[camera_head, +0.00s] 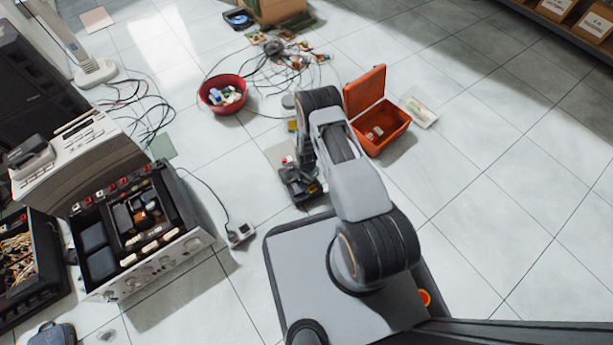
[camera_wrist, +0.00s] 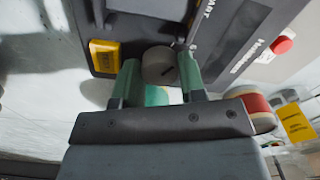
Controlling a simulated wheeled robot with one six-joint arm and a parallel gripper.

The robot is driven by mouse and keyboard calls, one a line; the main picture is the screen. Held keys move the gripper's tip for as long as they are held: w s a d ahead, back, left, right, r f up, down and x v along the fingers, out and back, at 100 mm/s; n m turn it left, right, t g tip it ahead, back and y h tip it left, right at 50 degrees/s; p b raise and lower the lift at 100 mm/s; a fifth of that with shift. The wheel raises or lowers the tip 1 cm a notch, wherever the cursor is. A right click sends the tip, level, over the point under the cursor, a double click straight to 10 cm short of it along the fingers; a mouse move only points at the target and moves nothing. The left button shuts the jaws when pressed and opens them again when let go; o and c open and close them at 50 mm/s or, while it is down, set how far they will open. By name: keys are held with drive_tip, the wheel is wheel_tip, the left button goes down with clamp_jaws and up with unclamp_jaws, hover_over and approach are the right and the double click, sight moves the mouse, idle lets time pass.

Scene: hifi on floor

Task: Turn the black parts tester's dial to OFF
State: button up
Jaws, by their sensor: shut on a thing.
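The black parts tester (camera_wrist: 215,28) fills the top of the wrist view, with printed lettering and a yellow part (camera_wrist: 105,56) at its left. Its grey round dial (camera_wrist: 158,67) has a short dark mark on its face. My gripper (camera_wrist: 159,72) has its two green fingers on either side of the dial and is shut on it. I cannot read an OFF mark or tell which setting the dial points to. In the head view the tester (camera_head: 296,184) lies on the floor beyond my base, partly hidden by my arm.
A red button (camera_wrist: 282,44) on a pale surface is right of the tester. In the head view, an open orange toolbox (camera_head: 385,128), a red bowl (camera_head: 222,108) and loose cables surround it. An open grey hifi unit (camera_head: 150,270) stands left. Floor at right is clear.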

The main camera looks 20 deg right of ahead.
drive_tip(key=shift+w+n, duration=0.15)
drive_tip(key=shift+n, duration=0.55)
drive_tip(key=shift+r, duration=0.1)
drive_tip(key=o, duration=0.6)
drive_tip(key=shift+o, duration=0.2)
wheel_tip(320, 180, up, 14)
drive_tip(key=p, duration=0.6)
